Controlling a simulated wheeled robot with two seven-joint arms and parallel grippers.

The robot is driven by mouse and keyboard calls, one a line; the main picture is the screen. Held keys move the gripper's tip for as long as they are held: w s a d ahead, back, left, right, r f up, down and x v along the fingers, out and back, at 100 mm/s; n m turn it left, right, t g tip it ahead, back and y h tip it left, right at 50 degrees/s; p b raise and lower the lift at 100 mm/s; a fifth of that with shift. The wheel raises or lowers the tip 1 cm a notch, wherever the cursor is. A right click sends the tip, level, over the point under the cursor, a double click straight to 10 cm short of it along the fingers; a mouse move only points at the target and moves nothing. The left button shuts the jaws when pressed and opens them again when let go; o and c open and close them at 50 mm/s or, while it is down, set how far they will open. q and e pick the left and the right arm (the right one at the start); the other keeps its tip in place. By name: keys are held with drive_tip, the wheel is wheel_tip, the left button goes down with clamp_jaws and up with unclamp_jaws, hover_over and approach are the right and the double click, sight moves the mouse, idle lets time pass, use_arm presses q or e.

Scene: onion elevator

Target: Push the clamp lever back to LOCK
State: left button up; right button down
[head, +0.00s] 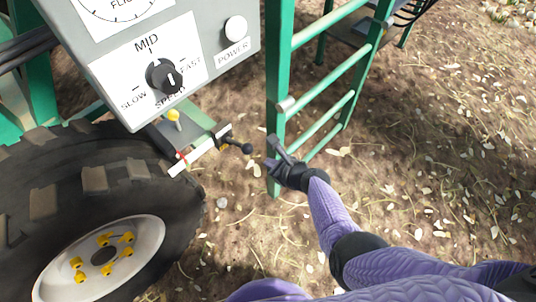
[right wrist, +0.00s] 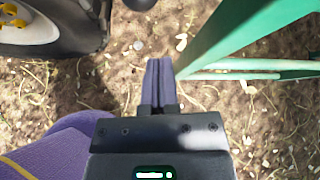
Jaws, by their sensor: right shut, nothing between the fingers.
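The clamp lever (head: 236,146) is a dark arm with a round black knob. It sticks out to the right from a black clamp on the green and grey bracket under the control box in the head view. I cannot read a LOCK mark. My right gripper (head: 272,152) is just right of the knob, in front of the green ladder, and looks apart from the lever. In the right wrist view its two fingers (right wrist: 161,75) are pressed together with nothing between them. My left gripper is not in view.
The grey control box (head: 215,25) with its speed dial (head: 164,77) hangs above the bracket. A yellow-knobbed stick (head: 173,115) stands on the bracket. A big tyre (head: 130,205) is at lower left. The green ladder (head: 278,100) stands close behind my right gripper. Open soil lies to the right.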

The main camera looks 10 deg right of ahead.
use_arm(q)
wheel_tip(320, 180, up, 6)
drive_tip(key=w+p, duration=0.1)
drive_tip(key=p, duration=0.3)
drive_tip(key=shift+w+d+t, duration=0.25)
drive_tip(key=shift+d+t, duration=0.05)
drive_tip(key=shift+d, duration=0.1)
use_arm(e)
drive_tip(key=s+d+r, duration=0.1)
drive_tip(key=s+r, duration=0.2)
drive_tip(key=r, duration=0.2)
drive_tip(key=shift+s+d+r, duration=0.2)
drive_tip(key=shift+s+r, duration=0.05)
drive_tip(key=shift+r, duration=0.15)
